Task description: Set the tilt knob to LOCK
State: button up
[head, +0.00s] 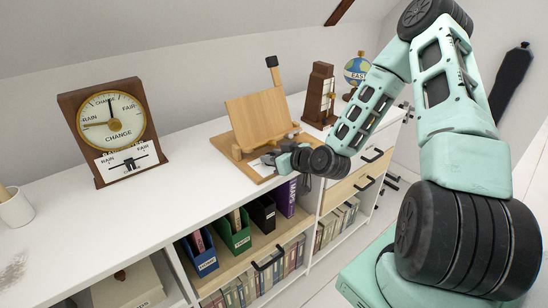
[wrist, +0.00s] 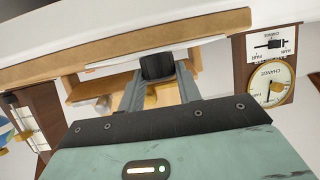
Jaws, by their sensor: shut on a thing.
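A wooden tilting stand (head: 258,117) is on the white shelf top, its board leaning back above a flat wooden base. My gripper (head: 268,161) is at the front right of this base. In the wrist view my gripper (wrist: 158,80) has its two fingers closed on a dark block-shaped knob (wrist: 157,66), which looks like the tilt knob. A brass-coloured round part (wrist: 150,98) shows behind, between the fingers. In the head view my gripper and wrist hide the knob. I cannot read a LOCK mark or the knob's setting in either view.
A wooden barometer (head: 112,128) stands at left with a slider plate below its dial. A dark wooden instrument (head: 319,94) and a small globe (head: 357,69) stand right of the stand. Binders and books fill the shelves below. The shelf top between barometer and stand is clear.

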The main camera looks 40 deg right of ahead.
jog(key=m+h, duration=0.2)
jog(key=shift+a+h+b, duration=0.35)
jog(key=shift+h, duration=0.05)
jog(key=m+h, duration=0.4)
jog(key=shift+w+a+r+g, duration=0.1)
jog(key=shift+w+a+g, duration=0.1)
jog(key=shift+g, duration=0.2)
jog(key=m+g+h, duration=0.2)
jog(key=m+h, duration=0.1)
jog(key=shift+a+h+p, duration=0.15)
jog(key=shift+h+p, duration=0.15)
jog(key=shift+p, duration=0.05)
jog(key=shift+w+m+g+h+p, duration=0.15)
jog(key=shift+m+g+h+p, duration=0.3)
jog(key=shift+m+g+h, duration=0.95)
jog(key=shift+m, duration=0.3)
jog(key=o, duration=1)
